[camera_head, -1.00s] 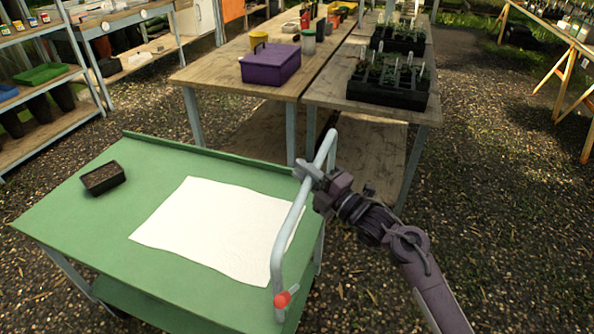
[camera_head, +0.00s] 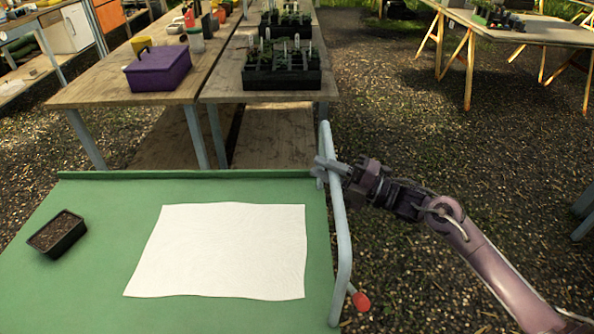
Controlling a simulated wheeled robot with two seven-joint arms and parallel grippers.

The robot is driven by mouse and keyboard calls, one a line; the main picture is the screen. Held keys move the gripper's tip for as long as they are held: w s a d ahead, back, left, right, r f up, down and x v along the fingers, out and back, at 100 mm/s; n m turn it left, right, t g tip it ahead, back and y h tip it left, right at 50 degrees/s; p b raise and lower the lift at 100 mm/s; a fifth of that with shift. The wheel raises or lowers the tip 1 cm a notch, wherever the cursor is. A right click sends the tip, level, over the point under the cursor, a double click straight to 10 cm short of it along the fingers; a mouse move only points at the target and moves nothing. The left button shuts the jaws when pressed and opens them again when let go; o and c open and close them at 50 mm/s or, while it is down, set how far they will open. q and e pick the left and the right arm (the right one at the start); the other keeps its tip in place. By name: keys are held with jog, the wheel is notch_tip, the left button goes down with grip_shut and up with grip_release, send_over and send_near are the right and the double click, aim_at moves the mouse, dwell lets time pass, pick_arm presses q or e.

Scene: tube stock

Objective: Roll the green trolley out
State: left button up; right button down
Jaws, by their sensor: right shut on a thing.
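The green trolley (camera_head: 105,220) fills the lower left of the head view, with a raised lip along its far edge. Its grey tube handle (camera_head: 340,235) runs along the right side and has a red knob (camera_head: 361,301) near its near end. My right gripper (camera_head: 328,170) is shut on the handle near its far end. The arm reaches in from the right. A white sheet (camera_head: 222,250) lies flat on the trolley top. A small black tray of soil (camera_head: 57,234) stands at the top's left. My left gripper is not in view.
A wooden bench (camera_head: 178,108) stands just beyond the trolley, with a purple box (camera_head: 157,69) and a black seedling tray (camera_head: 281,68) on it. A trestle table (camera_head: 520,28) stands at the far right. Open gravel (camera_head: 420,130) lies to the right.

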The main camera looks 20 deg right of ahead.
jog(key=shift+s+d+f, duration=0.1)
jog(key=shift+s+d, duration=0.05)
jog(key=shift+d, duration=0.3)
jog(key=shift+s+d+f, duration=0.1)
jog(key=shift+s+d, duration=0.05)
jog(key=shift+d, duration=0.3)
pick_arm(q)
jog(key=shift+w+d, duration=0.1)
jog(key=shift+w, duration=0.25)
pick_arm(e)
jog(key=shift+s+d+r, duration=0.1)
jog(key=shift+d, duration=0.2)
jog(key=c, duration=1.3)
grip_release()
jog(key=shift+d, duration=0.1)
